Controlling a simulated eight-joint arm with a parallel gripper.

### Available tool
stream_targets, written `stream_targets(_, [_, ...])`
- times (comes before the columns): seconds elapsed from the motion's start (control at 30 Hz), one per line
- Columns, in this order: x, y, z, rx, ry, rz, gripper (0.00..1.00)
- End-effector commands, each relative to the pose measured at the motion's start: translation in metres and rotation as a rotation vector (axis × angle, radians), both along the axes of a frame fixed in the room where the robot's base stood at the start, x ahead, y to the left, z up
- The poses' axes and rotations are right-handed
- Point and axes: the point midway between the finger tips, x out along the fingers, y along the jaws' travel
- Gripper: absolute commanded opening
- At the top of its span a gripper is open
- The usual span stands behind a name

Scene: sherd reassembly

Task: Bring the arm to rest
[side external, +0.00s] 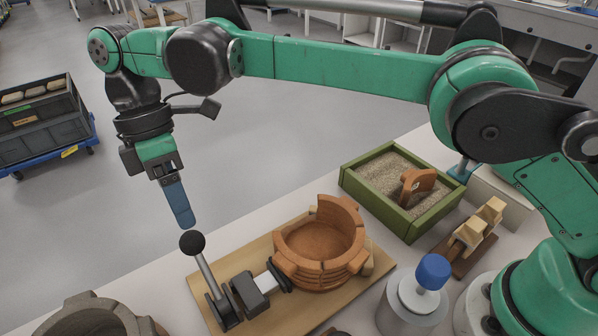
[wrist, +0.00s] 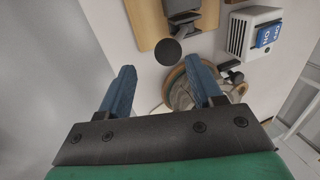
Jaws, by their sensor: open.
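My green arm (side external: 340,70) reaches across the top of the side view, with its wrist hanging down at the left. My gripper (side external: 182,215) points down past the table's edge, near the black ball knob (side external: 192,243) of a lever clamp. In the wrist view my gripper (wrist: 162,85) shows two blue fingers spread wide with nothing between them at the tips. The black knob (wrist: 168,52) appears just beyond the fingertips. Part of a round, pale brown vessel (wrist: 180,90) shows behind the right finger.
A wooden board (side external: 255,260) carries the clamp and a terracotta pot (side external: 320,245) with a broken rim. A green sandbox (side external: 412,227) holds a sherd (side external: 417,183). A blue-capped jar (side external: 433,270) and a wooden-block fixture (side external: 478,228) stand at right.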

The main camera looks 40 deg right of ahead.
Motion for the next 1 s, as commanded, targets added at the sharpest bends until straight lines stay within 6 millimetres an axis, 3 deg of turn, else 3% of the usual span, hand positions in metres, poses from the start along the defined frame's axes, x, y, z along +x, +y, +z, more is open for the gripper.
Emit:
stream_targets(0.13, [0.012, -0.029, 0.019, 0.009, -0.072, -0.162, 0.59])
stream_targets(0.27, [0.019, -0.071, 0.039, 0.026, -0.172, -0.383, 0.59])
stream_targets(0.5, [0.007, -0.152, 0.056, 0.072, -0.356, -0.799, 0.59])
stream_targets(0.8, [-0.039, -0.239, 0.038, 0.163, -0.575, -1.283, 0.59])
stream_targets(1.0, [-0.064, -0.27, 0.016, 0.225, -0.679, -1.498, 0.59])
